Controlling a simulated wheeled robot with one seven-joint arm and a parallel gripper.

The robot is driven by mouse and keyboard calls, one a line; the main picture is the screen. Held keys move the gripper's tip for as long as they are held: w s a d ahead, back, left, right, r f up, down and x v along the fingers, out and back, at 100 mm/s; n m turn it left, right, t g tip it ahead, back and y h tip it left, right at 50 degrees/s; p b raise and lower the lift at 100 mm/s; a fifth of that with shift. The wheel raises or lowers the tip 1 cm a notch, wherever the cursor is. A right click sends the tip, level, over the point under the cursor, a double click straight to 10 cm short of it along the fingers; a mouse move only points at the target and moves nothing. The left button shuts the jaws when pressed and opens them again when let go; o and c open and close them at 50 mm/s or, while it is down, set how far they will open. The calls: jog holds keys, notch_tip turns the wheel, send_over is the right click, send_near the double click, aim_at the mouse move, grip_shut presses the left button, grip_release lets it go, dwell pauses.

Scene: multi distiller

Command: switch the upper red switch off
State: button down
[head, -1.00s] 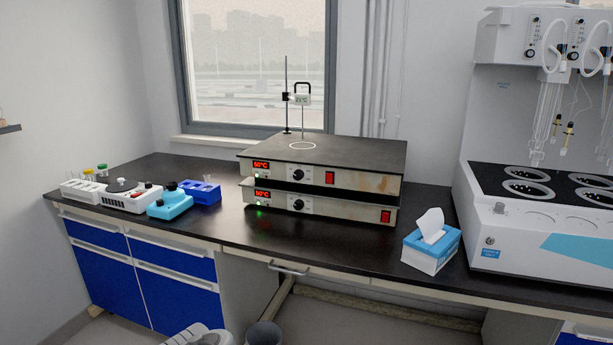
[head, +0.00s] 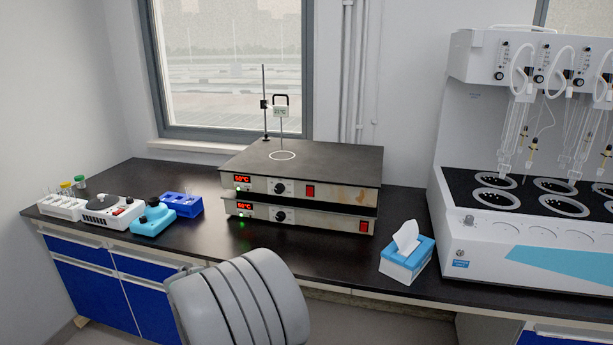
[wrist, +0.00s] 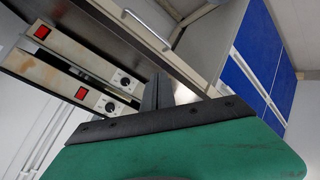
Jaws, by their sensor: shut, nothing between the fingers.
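The upper red switch (head: 310,191) is on the front of the upper hot plate (head: 345,196), right of its black knob. It also shows in the wrist view (wrist: 81,93), where the scene is tilted. The lower red switch (head: 364,226) is further right on the lower hot plate (head: 320,221). Both red displays are lit and appear to read 50°C. My gripper (wrist: 158,92) is shut and empty in the wrist view, apart from both switches. It is out of sight in the head view, where my grey arm shows at the bottom.
A tissue box (head: 407,262) stands on the bench right of the plates, before the large distiller (head: 520,225). A stand with a probe (head: 281,112) rises above the upper plate. Small devices and a blue rack (head: 183,204) are at left. The bench front before the switches is clear.

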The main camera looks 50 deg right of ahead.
aim_at(309, 190)
jog(key=s+d+r+n+t+h+p, duration=0.1)
jog(key=d+r+n+h+p, duration=0.2)
jog(key=d, duration=0.6)
jog(key=s+d+r+n+h+p, duration=0.1)
jog(key=d+r+n+h+p, duration=0.2)
jog(key=d, duration=0.7)
notch_tip(309, 190, up, 3)
jog(key=shift+s+d+f+n+t+h+p, duration=0.1)
jog(key=shift+s+d+n+t+h+p, duration=0.25)
jog(key=shift+h+p, duration=0.65)
jog(key=shift+w+a, duration=0.1)
jog(key=shift+a, duration=0.05)
jog(key=p+x, duration=0.1)
jog(key=x, duration=0.3)
jog(key=p+x, duration=0.1)
jog(key=x, duration=0.4)
jog(key=p+x, duration=0.1)
jog(key=x, duration=0.4)
jog(key=shift+r+p, duration=0.3)
jog(key=shift+p, duration=0.05)
